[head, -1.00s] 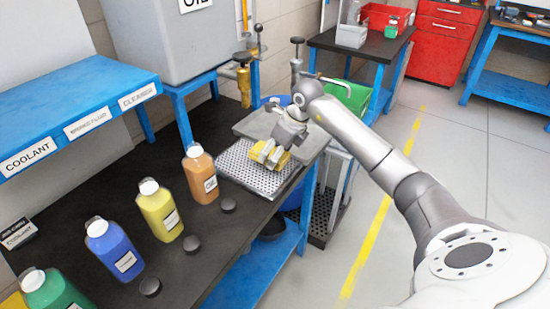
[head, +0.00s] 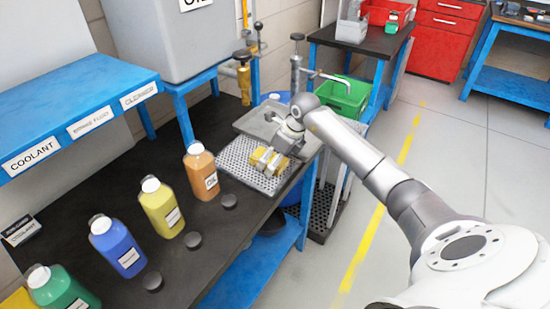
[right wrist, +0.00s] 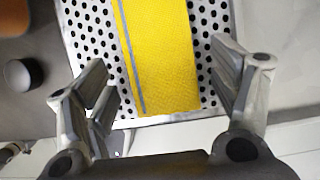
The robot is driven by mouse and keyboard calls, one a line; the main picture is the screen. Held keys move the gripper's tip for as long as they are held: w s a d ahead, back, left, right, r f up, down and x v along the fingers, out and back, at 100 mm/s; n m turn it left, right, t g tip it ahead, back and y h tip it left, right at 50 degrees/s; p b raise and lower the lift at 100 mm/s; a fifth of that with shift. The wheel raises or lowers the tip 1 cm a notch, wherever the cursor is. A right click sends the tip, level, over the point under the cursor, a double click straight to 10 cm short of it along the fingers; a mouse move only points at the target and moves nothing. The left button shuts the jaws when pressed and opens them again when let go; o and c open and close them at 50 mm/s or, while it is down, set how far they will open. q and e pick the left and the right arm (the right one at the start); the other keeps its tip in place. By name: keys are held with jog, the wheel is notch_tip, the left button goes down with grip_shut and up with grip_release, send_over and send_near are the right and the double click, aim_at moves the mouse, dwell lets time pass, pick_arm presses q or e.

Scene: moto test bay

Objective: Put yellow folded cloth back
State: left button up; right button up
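The yellow folded cloth (head: 256,160) lies on the perforated metal tray (head: 236,160) at the bench's far end. In the right wrist view the cloth (right wrist: 160,55) is flat, with a grey stripe along its left side. My right gripper (head: 269,157) is over the cloth in the head view and partly covers it. In the right wrist view the right gripper (right wrist: 160,105) is open, its fingers spread on both sides of the cloth with gaps, and nothing is held. I cannot tell its exact height above the tray. My left gripper is not in view.
Bottles in orange (head: 202,174), yellow (head: 162,208), blue (head: 117,247) and green (head: 60,290) stand along the dark bench, with black caps nearby. A grey drip pan (head: 250,122) is behind the tray. A blue labelled shelf (head: 70,105) overhangs the left. A green bin (head: 345,97) stands beyond.

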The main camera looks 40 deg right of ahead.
jog(key=shift+r, duration=0.15)
jog(key=b+v, duration=0.1)
jog(key=v, duration=1.1)
jog(key=shift+b, duration=0.3)
jog(key=shift+s, duration=0.1)
